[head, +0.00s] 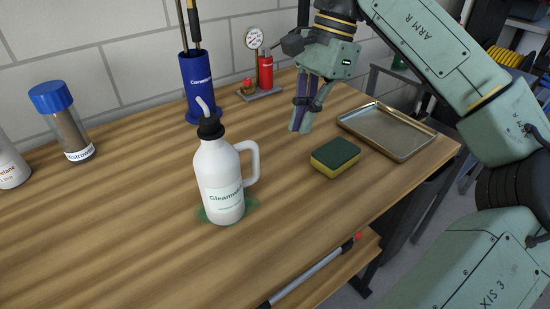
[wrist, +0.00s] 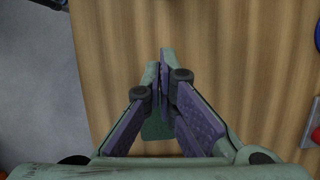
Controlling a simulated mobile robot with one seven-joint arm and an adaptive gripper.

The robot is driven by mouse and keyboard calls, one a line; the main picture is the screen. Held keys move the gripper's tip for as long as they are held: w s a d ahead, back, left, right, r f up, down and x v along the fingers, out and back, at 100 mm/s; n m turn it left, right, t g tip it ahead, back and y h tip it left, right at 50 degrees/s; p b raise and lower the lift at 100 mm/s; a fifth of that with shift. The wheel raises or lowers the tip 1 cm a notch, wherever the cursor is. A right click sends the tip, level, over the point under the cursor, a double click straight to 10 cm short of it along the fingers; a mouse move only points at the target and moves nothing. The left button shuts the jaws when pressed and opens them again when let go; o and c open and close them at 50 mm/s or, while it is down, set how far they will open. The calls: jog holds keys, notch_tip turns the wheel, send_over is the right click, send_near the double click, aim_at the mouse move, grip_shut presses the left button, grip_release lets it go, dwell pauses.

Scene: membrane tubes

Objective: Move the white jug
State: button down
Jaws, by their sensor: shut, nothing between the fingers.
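The white jug (head: 219,179) stands upright on the wooden table, left of centre in the head view. It has a black cap with a bent pale spout, a handle on its right side and a label reading "Gleame...". A green patch (head: 246,208) shows on the table around its base. My gripper (head: 297,128) is shut and empty, pointing down above the table to the right of the jug and apart from it. In the wrist view its fingertips (wrist: 162,58) meet over wood, and the jug is not seen there.
A green and yellow sponge (head: 335,157) lies right of the jug, near a metal tray (head: 388,130). Behind stand a blue holder (head: 198,86) with rods and a gauge stand with a red cylinder (head: 265,73). A blue-capped tube (head: 68,125) stands left.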

jog(key=x, duration=0.7)
jog(key=shift+f, duration=0.2)
jog(key=s+a, duration=0.1)
jog(key=a+p, duration=0.1)
jog(key=shift+s+a, duration=0.4)
jog(key=shift+s+a+f, duration=0.15)
jog(key=shift+s+a, duration=0.05)
jog(key=shift+a, duration=0.15)
